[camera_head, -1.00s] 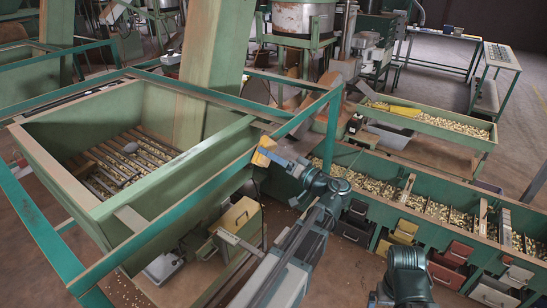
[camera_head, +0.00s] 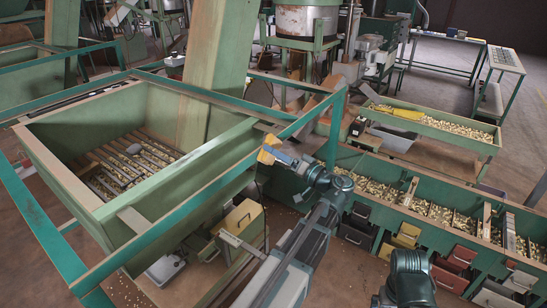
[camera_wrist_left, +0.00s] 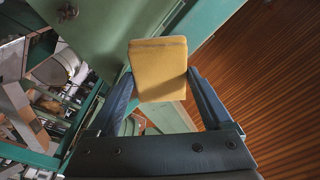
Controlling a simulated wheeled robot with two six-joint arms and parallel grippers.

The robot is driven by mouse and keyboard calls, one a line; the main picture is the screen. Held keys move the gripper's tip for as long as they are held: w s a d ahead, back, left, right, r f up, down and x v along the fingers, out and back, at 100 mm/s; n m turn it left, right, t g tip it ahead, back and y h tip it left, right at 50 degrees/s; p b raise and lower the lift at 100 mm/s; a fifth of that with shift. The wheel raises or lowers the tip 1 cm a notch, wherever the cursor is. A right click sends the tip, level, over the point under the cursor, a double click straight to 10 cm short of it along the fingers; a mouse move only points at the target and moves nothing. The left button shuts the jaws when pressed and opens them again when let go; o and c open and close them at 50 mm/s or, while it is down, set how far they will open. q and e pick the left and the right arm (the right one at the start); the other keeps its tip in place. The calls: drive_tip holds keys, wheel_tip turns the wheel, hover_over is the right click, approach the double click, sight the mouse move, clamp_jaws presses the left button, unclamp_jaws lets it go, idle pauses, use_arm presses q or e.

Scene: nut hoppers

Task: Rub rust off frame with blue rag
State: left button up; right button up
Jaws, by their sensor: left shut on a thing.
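My left gripper (camera_head: 277,154) is shut on a yellow-tan block (camera_head: 267,150). In the left wrist view the block (camera_wrist_left: 160,68) sits between the two blue-grey fingers (camera_wrist_left: 165,90), with a grey stripe near its top. The block is close to the teal frame (camera_head: 215,178) around the green hopper; I cannot tell whether they touch. Brownish patches show along the frame's rails. I make out no blue rag. My right gripper is not in view.
The green hopper (camera_head: 60,160) holds slats and nuts at left. Nut bins (camera_head: 430,210) with drawers below line the right. A long nut trough (camera_head: 460,135) stands behind.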

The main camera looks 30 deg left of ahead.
sight(284, 135)
use_arm(q)
drive_tip(key=shift+w+d, duration=0.1)
drive_tip(key=shift+w, duration=0.8)
drive_tip(key=shift+w+d, duration=0.2)
drive_tip(key=shift+w, duration=3.8)
drive_tip(key=shift+s, duration=0.15)
drive_tip(key=shift+s+a, duration=0.1)
drive_tip(key=shift+s, duration=1.85)
drive_tip(key=shift+s+a, duration=0.15)
drive_tip(key=shift+s, duration=0.85)
drive_tip(key=shift+s+a, duration=0.1)
drive_tip(key=shift+s, duration=0.85)
